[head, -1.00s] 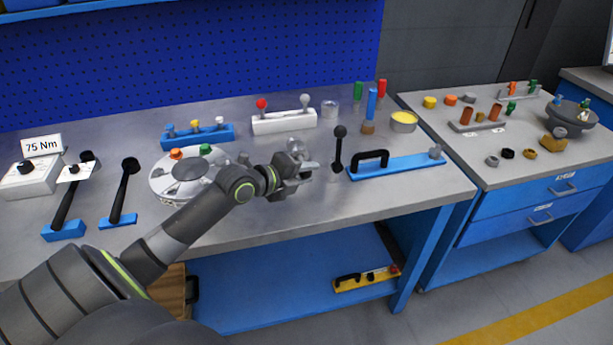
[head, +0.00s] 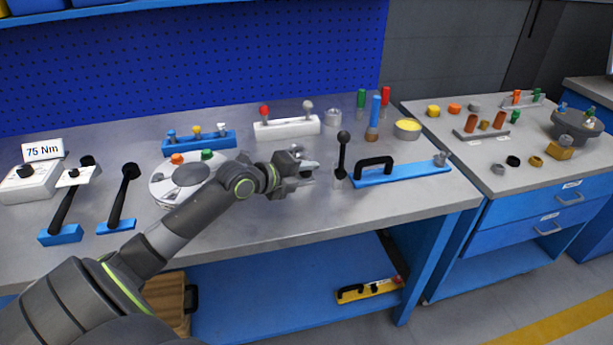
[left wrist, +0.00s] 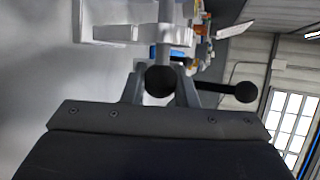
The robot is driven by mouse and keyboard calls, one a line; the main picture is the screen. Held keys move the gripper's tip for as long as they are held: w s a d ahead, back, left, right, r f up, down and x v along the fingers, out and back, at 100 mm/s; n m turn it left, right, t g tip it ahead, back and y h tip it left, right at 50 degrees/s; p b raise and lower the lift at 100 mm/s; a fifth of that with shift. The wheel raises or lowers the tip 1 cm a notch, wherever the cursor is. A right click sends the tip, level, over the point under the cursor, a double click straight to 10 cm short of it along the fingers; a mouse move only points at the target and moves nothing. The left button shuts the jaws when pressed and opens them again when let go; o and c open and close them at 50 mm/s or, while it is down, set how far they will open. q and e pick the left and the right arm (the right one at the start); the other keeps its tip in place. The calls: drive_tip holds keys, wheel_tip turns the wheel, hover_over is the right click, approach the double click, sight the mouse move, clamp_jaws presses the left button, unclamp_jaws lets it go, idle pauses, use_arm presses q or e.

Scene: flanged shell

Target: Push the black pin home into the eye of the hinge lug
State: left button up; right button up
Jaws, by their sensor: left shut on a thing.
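My left gripper (head: 309,171) is above the middle of the bench, just left of an upright black-knobbed lever (head: 342,155). In the left wrist view a round black head sits between its fingers; I take it for the black pin (left wrist: 160,81). The fingers are shut on it. A grey shaft runs ahead of the head towards a pale grey bracket (left wrist: 130,34), which may be the hinge lug. I cannot tell whether the shaft is in its eye. The head view hides the pin behind the gripper. My right gripper is not in view.
A round flanged shell (head: 163,189) with orange and green knobs is behind my forearm. A blue bar with a black handle (head: 405,173) lies to the right. A white rack (head: 286,128) and a blue rack (head: 200,141) stand farther back. The bench's front strip is clear.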

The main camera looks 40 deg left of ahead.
use_arm(q)
drive_tip(key=shift+w+a, duration=0.15)
drive_tip(key=shift+w+a+b, duration=0.1)
drive_tip(key=shift+b, duration=0.2)
drive_tip(key=shift+w+a, duration=0.1)
drive_tip(key=shift+a, duration=0.05)
drive_tip(key=shift+w+a+b, duration=0.2)
drive_tip(key=shift+a+b, duration=0.05)
drive_tip(key=shift+b, duration=0.25)
drive_tip(key=o, duration=1.1)
drive_tip(key=shift+r, duration=0.1)
drive_tip(key=shift+s, duration=0.1)
